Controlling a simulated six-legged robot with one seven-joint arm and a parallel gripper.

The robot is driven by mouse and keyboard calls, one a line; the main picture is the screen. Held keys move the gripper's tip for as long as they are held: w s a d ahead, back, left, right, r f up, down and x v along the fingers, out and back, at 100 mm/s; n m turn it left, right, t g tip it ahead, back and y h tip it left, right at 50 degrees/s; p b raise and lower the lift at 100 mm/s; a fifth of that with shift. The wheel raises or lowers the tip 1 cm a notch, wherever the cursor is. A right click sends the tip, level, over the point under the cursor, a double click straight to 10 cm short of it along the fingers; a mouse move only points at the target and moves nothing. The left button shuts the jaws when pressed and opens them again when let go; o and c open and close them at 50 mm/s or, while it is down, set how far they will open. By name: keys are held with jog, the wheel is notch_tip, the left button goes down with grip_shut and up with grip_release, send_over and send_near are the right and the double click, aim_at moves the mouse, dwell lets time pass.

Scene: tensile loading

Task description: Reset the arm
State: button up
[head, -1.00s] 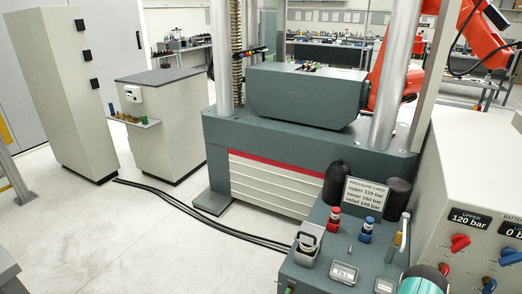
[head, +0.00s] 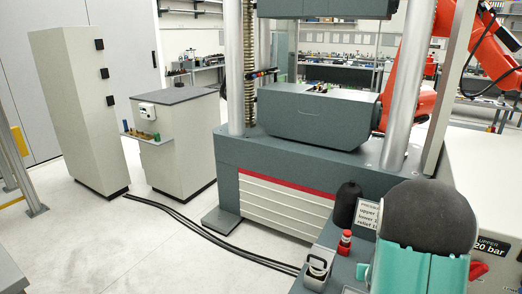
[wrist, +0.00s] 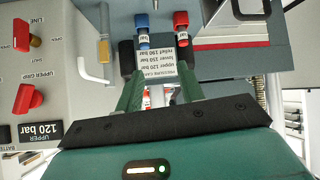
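My gripper (wrist: 160,88) shows in the wrist view as two green fingers standing apart, with nothing held between them. The fingers point over the hydraulic panel, across the white pressure card (wrist: 168,72), which they partly frame. My arm's teal and dark rounded part fills the lower right of the head view and hides much of the panel there. The fingertips do not show in the head view.
The panel carries a red-capped fitting (head: 345,242), a blue-capped fitting (wrist: 142,35) and red knobs (wrist: 28,98). The grey testing machine (head: 320,118) stands behind it. A cabinet (head: 78,110) stands left. Black hoses (head: 205,232) cross otherwise clear floor.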

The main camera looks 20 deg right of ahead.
jog(key=s+a+r+n+y, duration=0.1)
jog(key=a+r+n+y, duration=0.2)
jog(key=a+r, duration=1.4)
jog(key=s+a+r+n+g+y, duration=0.1)
jog(key=s+a+r, duration=0.2)
jog(key=s+a, duration=0.5)
jog(key=s+a+r+n+g+y, duration=0.1)
jog(key=s+a+r, duration=0.3)
jog(key=s+a, duration=0.5)
jog(key=shift+a+n+y, duration=0.4)
jog(key=shift+n+y, duration=0.1)
jog(key=shift+n, duration=0.2)
jog(key=shift+d+r, duration=0.1)
jog(key=shift+d, duration=0.1)
